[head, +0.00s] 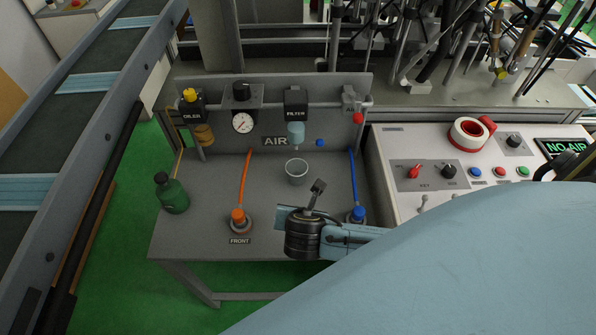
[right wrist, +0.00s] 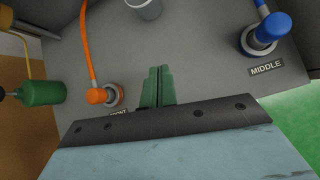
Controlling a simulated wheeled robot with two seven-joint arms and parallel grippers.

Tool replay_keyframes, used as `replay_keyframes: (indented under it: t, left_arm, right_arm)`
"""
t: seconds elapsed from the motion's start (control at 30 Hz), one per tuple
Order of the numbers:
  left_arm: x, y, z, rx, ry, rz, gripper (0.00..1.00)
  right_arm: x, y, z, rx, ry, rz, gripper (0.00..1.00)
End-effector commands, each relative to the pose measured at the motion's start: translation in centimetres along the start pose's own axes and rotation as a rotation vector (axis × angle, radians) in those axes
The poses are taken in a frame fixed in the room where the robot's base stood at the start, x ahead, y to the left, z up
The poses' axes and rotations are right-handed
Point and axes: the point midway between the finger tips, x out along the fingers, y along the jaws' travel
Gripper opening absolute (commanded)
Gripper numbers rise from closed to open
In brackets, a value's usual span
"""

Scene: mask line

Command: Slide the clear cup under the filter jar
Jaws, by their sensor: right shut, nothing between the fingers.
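The clear cup (head: 296,172) stands upright on the grey bench, a little in front of the filter jar in the picture. The filter jar (head: 296,132) is pale blue and hangs under the black block labelled FILTER on the air pipe. My right gripper (head: 318,187) is over the bench, in front of the cup and slightly to its right. Its green fingers (right wrist: 158,88) are together and empty in the right wrist view. The cup (right wrist: 148,9) shows partly at the top edge there, apart from the fingertips. My left gripper is out of view.
An orange hose fitting (head: 239,217) and a blue hose fitting (head: 357,214) stand either side on the bench. A green bottle (head: 173,196) is at its left edge. A gauge (head: 242,123) hangs behind. A control panel (head: 470,170) is at the right. The bench around the cup is clear.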

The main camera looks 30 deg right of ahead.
Motion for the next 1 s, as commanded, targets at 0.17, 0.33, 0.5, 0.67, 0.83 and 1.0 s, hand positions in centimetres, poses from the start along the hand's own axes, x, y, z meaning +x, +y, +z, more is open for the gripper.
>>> replay_keyframes:
  t: [0.17,0.33,0.5,0.67,0.83,1.0]
  left_arm:
    - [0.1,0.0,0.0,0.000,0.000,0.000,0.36]
    - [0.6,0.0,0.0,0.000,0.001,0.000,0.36]
    - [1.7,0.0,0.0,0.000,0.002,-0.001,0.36]
    - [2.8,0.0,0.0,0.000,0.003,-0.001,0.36]
    - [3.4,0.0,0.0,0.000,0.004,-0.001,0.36]
    - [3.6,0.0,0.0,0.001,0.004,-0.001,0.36]
  right_arm:
    - [1.6,-0.2,1.1,-0.209,-0.063,-0.006,0.00]
    - [3.4,-0.2,1.2,-0.231,-0.068,-0.007,0.00]
    - [6.8,-0.2,1.4,-0.228,-0.068,-0.008,0.00]
    - [10.3,-0.2,1.5,-0.225,-0.066,-0.008,0.00]
    - [12.7,0.1,3.0,-0.224,-0.067,-0.006,0.00]
    - [13.8,0.4,4.3,-0.225,-0.066,-0.006,0.00]
